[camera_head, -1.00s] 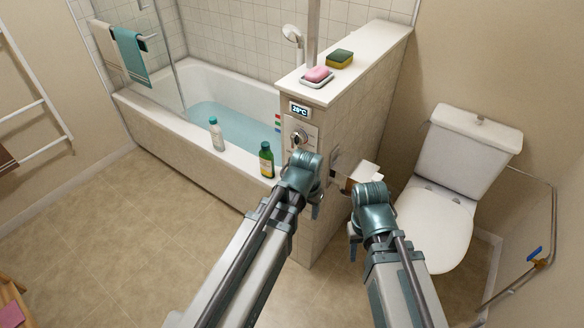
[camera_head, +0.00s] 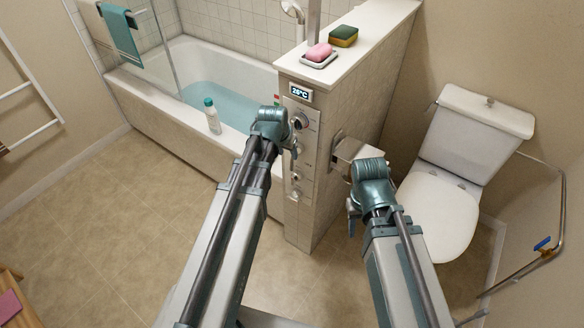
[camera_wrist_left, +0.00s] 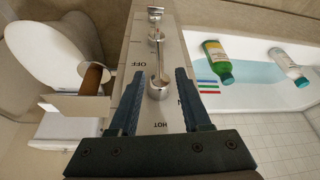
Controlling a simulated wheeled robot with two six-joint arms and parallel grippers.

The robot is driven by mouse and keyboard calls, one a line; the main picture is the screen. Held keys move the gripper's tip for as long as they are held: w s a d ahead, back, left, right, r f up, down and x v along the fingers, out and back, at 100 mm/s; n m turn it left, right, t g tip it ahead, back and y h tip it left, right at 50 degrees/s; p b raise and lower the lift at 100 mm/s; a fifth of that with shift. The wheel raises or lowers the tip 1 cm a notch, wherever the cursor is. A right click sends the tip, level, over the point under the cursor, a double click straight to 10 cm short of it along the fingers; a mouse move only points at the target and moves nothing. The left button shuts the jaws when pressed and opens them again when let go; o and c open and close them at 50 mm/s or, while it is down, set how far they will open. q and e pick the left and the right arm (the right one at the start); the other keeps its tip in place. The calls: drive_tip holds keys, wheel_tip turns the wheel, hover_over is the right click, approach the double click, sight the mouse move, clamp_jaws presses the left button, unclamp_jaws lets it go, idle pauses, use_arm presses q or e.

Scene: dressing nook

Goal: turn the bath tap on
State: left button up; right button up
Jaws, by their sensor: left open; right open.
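A wall panel (camera_head: 310,140) on the end of the half wall carries the bath controls. Its upper round knob (camera_head: 301,119) sits below a temperature display (camera_head: 299,92), with smaller fittings (camera_head: 296,177) lower down. In the left wrist view, a metal knob with a long lever (camera_wrist_left: 159,86) stands on the panel near the words OFF and HOT. My left gripper (camera_wrist_left: 158,75) is open, its fingers apart on either side of this knob; contact cannot be told. In the head view my left gripper (camera_head: 290,143) is beside the panel. My right gripper (camera_head: 352,208) is open, right of the panel.
The bathtub (camera_head: 150,92) holds water. A white bottle (camera_head: 212,116) stands on its rim; a green bottle (camera_wrist_left: 217,62) shows in the wrist view. Soap (camera_head: 319,52) and a sponge (camera_head: 343,36) lie on the ledge. A toilet (camera_head: 440,205) stands right.

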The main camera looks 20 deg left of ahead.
sight(291, 163)
use_arm(q)
drive_tip(key=b+x, duration=0.9)
drive_tip(key=x, duration=0.2)
drive_tip(key=shift+s, duration=0.1)
clamp_jaws()
idle(1.1)
